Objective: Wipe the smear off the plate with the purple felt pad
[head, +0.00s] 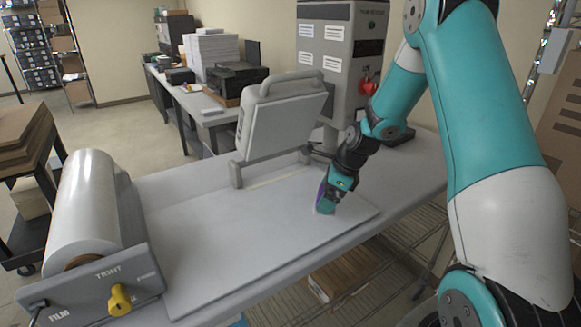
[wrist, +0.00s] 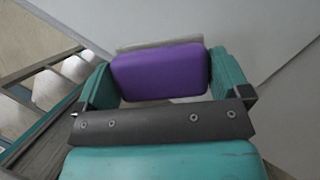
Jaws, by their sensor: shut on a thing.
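My gripper (head: 331,196) is shut on the purple felt pad (wrist: 160,73). In the wrist view the pad sits between the two teal fingers, with a pale strip along its far edge. In the head view only a sliver of purple (head: 321,194) shows beside the fingers. The pad is low over the right part of the pale plate (head: 235,235), at or just above its surface; I cannot tell whether it touches. I can make out no smear on the visible part of the plate.
A film roll (head: 85,205) with a yellow knob (head: 119,299) stands at the plate's left. A raised grey hinged head (head: 280,120) stands behind the plate. A grey machine column with a red knob (head: 368,87) stands behind my gripper. The plate's front middle is clear.

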